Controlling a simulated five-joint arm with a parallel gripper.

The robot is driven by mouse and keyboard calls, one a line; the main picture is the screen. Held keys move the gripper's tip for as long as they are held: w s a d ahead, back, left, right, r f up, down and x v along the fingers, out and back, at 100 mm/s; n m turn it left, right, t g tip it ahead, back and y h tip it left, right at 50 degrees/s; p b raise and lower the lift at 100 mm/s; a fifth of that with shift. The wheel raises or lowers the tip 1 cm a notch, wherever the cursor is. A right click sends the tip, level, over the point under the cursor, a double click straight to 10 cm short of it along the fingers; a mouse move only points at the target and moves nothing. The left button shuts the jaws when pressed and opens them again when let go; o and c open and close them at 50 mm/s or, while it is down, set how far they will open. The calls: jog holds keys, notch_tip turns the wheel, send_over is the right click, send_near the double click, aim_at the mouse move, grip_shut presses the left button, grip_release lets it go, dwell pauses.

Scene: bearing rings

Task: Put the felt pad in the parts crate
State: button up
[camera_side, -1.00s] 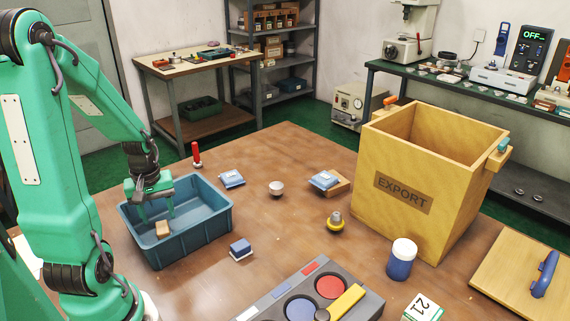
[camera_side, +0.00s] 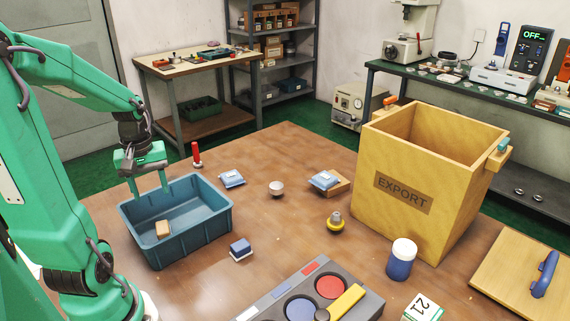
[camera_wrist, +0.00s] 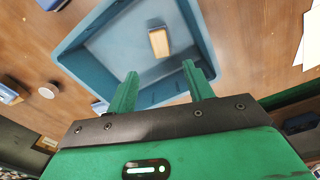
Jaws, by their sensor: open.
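A small tan block, which looks like the felt pad (camera_side: 162,229), lies on the floor of the blue open crate (camera_side: 192,241), near its left front corner. In the wrist view the pad (camera_wrist: 159,42) lies inside the crate (camera_wrist: 87,72), beyond my fingertips. My gripper (camera_side: 151,191) is above the left back part of the crate, its fingers apart and nothing between them. The open gripper (camera_wrist: 160,70) is clear of the pad in the wrist view.
A blue block (camera_side: 240,248) sits right of the crate. Blue packets (camera_side: 232,178), a white cup (camera_side: 276,187) and a red-handled tool (camera_side: 196,155) stand behind. A large yellow EXPORT box (camera_side: 425,190) is at the right. A grey tray (camera_side: 368,305) is in front.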

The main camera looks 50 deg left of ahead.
dwell(0.4)
jog(key=w+d+r+m+t, duration=0.1)
jog(key=d+r+m, duration=0.4)
jog(key=d, duration=0.5)
jog(key=w+d+r+m+t, duration=0.2)
jog(key=d+r+m+t, duration=0.2)
jog(key=d+m, duration=0.5)
jog(key=shift+d+r, duration=0.55)
jog(key=shift+r, duration=0.1)
